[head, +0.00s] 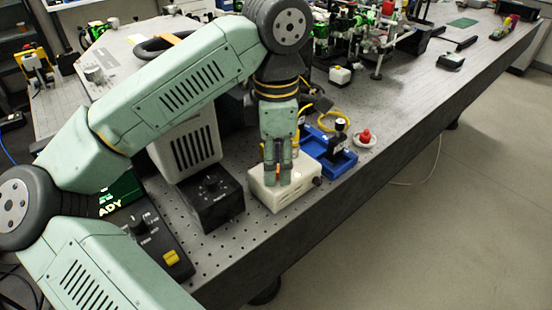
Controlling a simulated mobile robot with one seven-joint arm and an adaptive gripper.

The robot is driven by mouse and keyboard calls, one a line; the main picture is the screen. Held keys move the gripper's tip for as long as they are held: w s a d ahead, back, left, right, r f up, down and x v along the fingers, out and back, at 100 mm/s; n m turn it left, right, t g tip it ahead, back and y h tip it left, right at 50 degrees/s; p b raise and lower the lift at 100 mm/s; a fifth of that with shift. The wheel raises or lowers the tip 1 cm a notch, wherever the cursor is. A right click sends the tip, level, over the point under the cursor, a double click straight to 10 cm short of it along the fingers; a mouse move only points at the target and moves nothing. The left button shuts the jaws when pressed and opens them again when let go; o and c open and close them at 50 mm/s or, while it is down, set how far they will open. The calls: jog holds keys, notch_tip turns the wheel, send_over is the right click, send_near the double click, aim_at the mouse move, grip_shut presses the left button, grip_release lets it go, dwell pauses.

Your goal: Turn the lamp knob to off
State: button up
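My gripper (278,183) points down at the top of a small white box (258,195) near the bench's front edge. Its fingers look close together; whether they touch each other or the box is unclear. A dark round knob (317,181) sits on the white box's right end, just right of the fingers. A black box (213,210) to the left has a dark knob (211,184) on top. A black control panel (160,240) further left has another knob (138,222) and a yellow button (171,257). Labels are too small to tell which knob is the lamp's.
A blue tray (343,165) with a black-topped bottle (340,127) and a small dish with a red item (365,137) stand right of the gripper. A grey vented housing (170,150) and a green display (122,193) stand left. The bench's right middle (405,100) has free room.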

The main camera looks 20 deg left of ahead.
jog(key=shift+f, duration=0.25)
jog(key=shift+c, duration=0.6)
grip_shut()
